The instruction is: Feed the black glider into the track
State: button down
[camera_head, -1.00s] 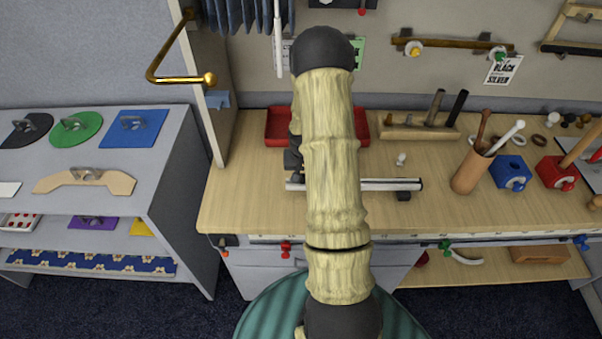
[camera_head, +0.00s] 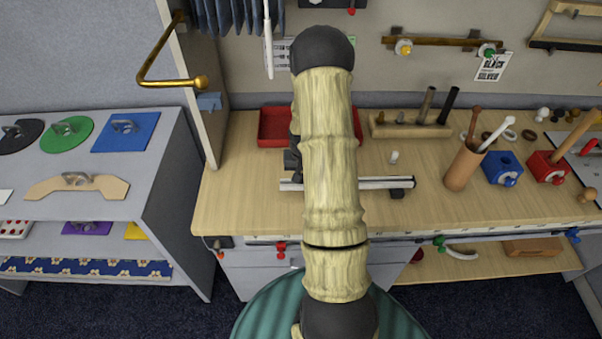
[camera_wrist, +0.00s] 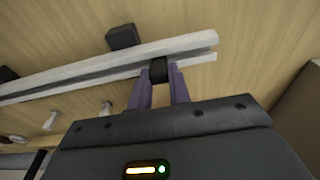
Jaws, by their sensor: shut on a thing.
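The track (camera_head: 372,183) is a pale rail lying left to right on the wooden table, partly hidden behind my arm in the head view. In the wrist view the track (camera_wrist: 70,79) runs across the picture, with a lengthwise slot and one end at the upper right. My gripper (camera_wrist: 159,76) has its purple fingers shut on the small black glider (camera_wrist: 158,71). The glider is at the slotted side of the track, near that end. I cannot tell whether it is inside the slot. In the head view my arm hides the glider and fingers.
A black foot (camera_wrist: 123,37) juts from the track's far side. A small white peg (camera_head: 394,158) stands behind the track. A red tray (camera_head: 273,127) and a wooden tool block (camera_head: 408,130) are farther back. A brown cup (camera_head: 464,168) stands to the right. The front table strip is clear.

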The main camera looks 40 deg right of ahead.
jog(key=shift+s+d, duration=0.5)
jog(key=shift+d, duration=0.2)
jog(key=shift+s+d, duration=0.5)
jog(key=shift+d, duration=0.2)
jog(key=c, duration=1.2)
grip_release()
jog(key=shift+c, duration=0.2)
jog(key=shift+r, duration=0.1)
notch_tip(320, 180, up, 17)
jog(key=s+a+b, duration=0.1)
jog(key=s+b, duration=0.1)
jog(key=shift+a, duration=0.25)
jog(key=s+a+n, duration=0.3)
jog(key=s+a, duration=0.1)
jog(key=a, duration=0.8)
jog(key=s+a+n+t+y, duration=0.1)
jog(key=s+a+n, duration=0.2)
jog(key=a, duration=1)
jog(key=shift+s+r+n, duration=0.3)
jog(key=shift+s+n, duration=0.1)
jog(key=shift+s, duration=0.75)
